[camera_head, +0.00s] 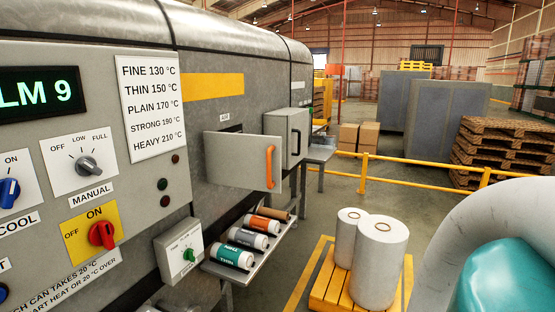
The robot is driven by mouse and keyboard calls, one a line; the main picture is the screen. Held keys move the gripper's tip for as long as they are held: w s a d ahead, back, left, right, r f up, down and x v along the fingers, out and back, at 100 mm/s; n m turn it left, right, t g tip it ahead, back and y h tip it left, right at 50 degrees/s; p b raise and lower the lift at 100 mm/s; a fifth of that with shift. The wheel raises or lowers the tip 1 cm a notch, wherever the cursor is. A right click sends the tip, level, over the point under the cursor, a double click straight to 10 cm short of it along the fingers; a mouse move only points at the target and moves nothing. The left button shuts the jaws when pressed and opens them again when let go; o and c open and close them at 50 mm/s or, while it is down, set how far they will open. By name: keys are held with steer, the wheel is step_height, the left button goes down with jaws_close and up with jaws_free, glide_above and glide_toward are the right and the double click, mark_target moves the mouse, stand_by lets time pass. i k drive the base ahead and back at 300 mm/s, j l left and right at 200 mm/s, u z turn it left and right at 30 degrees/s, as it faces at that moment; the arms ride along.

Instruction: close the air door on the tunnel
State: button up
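The air door (235,163) is a flat light-grey panel on the side of the grey tunnel (220,60). It stands open, angled out from the tunnel wall, with a dark gap showing above its top edge. An orange upright handle (269,167) is near its right edge. A small label (224,117), too small to read surely, is above it. My gripper is not in view. Parts of my arm, white and teal, fill the lower right corner, apart from the door.
A grey box with a black handle (296,137) is just beyond the door. Below, a shelf (225,271) holds several labelled rolls beside a dial box (182,254). Two white rolls stand on a yellow pallet (325,290). A yellow rail (420,182) crosses behind. Floor is open between shelf and pallet.

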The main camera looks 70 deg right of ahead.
mark_target(252, 162)
steer(key=z, duration=1.3)
